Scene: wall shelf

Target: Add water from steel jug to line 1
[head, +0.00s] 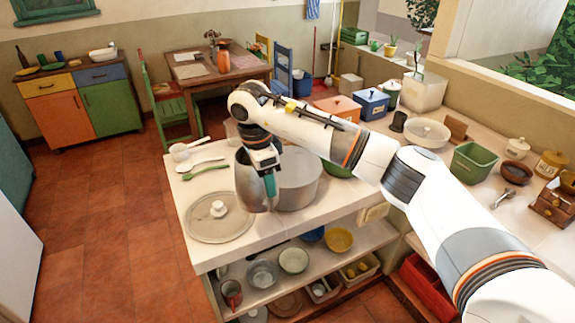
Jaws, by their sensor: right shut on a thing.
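A steel jug (246,186) stands out at the left edge of a large steel pot (300,186) on the pale counter. My right gripper (269,188) is shut on the jug and points down at its near right side. The jug overlaps the pot in the head view; whether they touch I cannot tell. The jug looks roughly upright. The water and the line 1 mark are not visible. My right arm hides the back of the pot. My left gripper is not in view.
A round lid (218,224) lies at the counter's front left. A white ladle (185,147) and a green spoon (206,171) lie behind it. Bowls and cups fill the shelf below. A green tub (473,162) and a white bowl (427,132) stand on the right counter.

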